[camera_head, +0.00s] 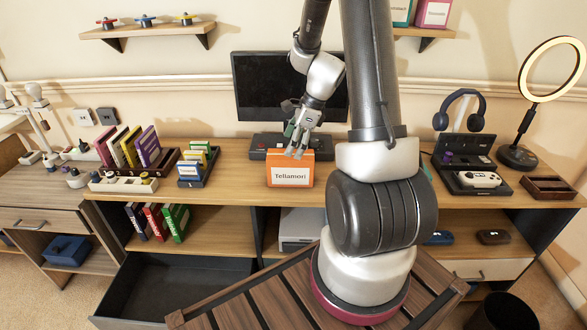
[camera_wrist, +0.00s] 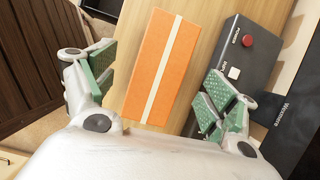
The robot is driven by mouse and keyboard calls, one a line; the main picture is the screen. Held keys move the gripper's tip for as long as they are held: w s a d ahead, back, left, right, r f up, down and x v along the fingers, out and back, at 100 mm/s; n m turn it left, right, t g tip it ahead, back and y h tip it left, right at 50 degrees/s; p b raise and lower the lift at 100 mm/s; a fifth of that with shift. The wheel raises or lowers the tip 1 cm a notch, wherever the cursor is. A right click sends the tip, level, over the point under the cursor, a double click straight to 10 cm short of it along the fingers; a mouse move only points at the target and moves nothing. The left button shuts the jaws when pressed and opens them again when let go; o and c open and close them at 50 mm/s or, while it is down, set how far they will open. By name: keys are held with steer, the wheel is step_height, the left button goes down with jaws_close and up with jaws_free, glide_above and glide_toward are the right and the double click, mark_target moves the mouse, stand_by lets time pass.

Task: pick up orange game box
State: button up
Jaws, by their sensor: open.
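The orange game box (camera_head: 290,168) stands near the front edge of the desk, with a white label reading "Tellamori". In the wrist view its narrow orange top (camera_wrist: 160,75) with a cream stripe lies between my finger pads. My gripper (camera_head: 297,138) is just above the box in the head view, pointing down. In the wrist view my gripper (camera_wrist: 160,92) is open, its green pads apart on either side of the box with a gap on each side. I see no contact with the box.
A dark arcade controller (camera_wrist: 243,60) with a red knob lies right behind the box. A black monitor (camera_head: 275,85) stands at the back. Small boxes in a rack (camera_head: 197,180) stand to the left. The desk (camera_head: 240,190) is clear beside the box.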

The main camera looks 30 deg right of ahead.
mark_target(286, 166)
steer(key=shift+m, duration=0.4)
steer(key=x, duration=0.6)
steer(key=d+x, duration=0.1)
steer(key=x, duration=0.1)
steer(key=shift+a+f, duration=0.1)
steer(key=shift+f, duration=0.5)
steer(key=shift+f, duration=0.2)
steer(key=c, duration=0.9)
